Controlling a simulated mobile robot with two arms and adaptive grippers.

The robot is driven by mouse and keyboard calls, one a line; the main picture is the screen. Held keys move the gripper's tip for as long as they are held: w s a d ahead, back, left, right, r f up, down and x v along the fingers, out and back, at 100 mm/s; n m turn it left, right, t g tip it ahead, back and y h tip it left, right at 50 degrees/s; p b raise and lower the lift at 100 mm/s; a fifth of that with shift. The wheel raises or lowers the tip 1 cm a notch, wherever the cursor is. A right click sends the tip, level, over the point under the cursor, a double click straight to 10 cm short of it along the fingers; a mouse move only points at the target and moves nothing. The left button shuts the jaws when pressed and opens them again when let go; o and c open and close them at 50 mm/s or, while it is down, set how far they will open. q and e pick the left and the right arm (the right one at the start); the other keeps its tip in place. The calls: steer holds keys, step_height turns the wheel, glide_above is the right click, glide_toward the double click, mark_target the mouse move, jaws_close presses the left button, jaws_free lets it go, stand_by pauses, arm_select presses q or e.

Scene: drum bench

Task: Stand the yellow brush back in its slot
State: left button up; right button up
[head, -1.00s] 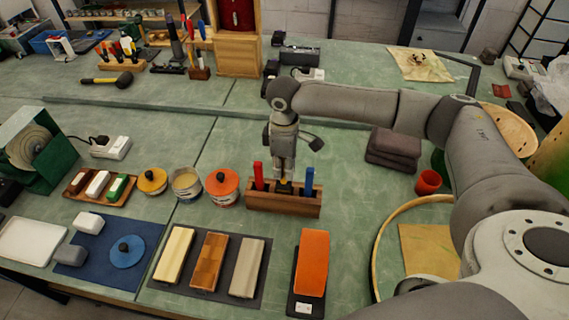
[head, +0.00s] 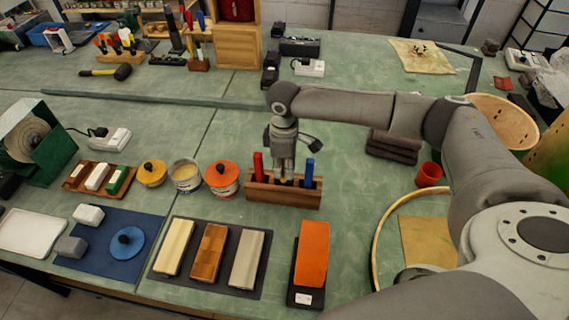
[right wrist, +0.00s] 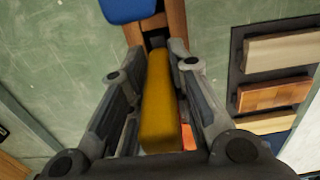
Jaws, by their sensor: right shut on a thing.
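The wooden rack (head: 283,196) stands upright at the middle of the bench. A red-handled brush (head: 258,164) stands at its left end and a blue-handled one (head: 309,172) at its right end. My right gripper (head: 286,172) points down at the rack's middle, between them. In the right wrist view it is shut on the yellow brush (right wrist: 160,112), whose yellow handle lies between the fingers. The brush's lower end is at the rack's middle opening; how deep it sits is hidden. The blue handle (right wrist: 128,10) and rack wood (right wrist: 134,35) also show there. My left gripper is out of view.
Whetstones on a dark mat (head: 210,259) and an orange block (head: 312,252) lie in front. Folded dark cloths (head: 392,147) and a red cup (head: 429,174) are to the right.

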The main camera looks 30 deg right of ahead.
steer(key=shift+f, duration=0.8)
steer(key=o, duration=0.9)
steer(key=shift+c, duration=0.2)
step_height(320, 180, up, 12)
steer(key=shift+f, duration=0.1)
